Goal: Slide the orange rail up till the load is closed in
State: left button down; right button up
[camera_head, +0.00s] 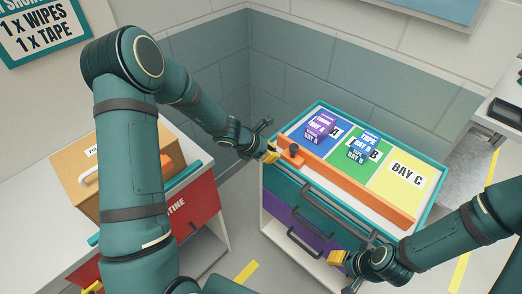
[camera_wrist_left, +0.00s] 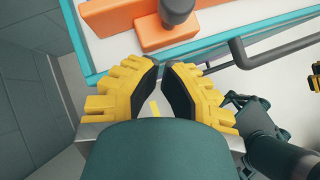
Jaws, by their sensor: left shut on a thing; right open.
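The orange rail (camera_head: 345,182) lies along the near side of the top tray (camera_head: 428,212), with a block and dark knob (camera_head: 294,148) at its left end. The knob also shows in the left wrist view (camera_wrist_left: 178,10), beyond my fingertips and apart from them. My left gripper (camera_head: 272,153) is by the tray's near left corner, jaws drawn together; what lies between them is not visible. The load is a purple box (camera_head: 320,122) in blue bay A and a blue box (camera_head: 368,141) in green bay B. My right gripper (camera_head: 342,266) is open, low before the drawers.
Yellow bay C (camera_head: 404,174) is empty. Dark handles (camera_head: 302,242) stick out from the cabinet front below the tray. A brown box (camera_head: 105,170) sits on a white counter at left. Walls stand behind the tray; open floor lies between counter and cabinet.

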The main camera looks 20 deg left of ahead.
aim_at(291, 154)
pick_arm(q)
jog(key=shift+w+d+r, duration=0.15)
jog(key=shift+w+d, duration=1)
jog(key=shift+d, duration=0.05)
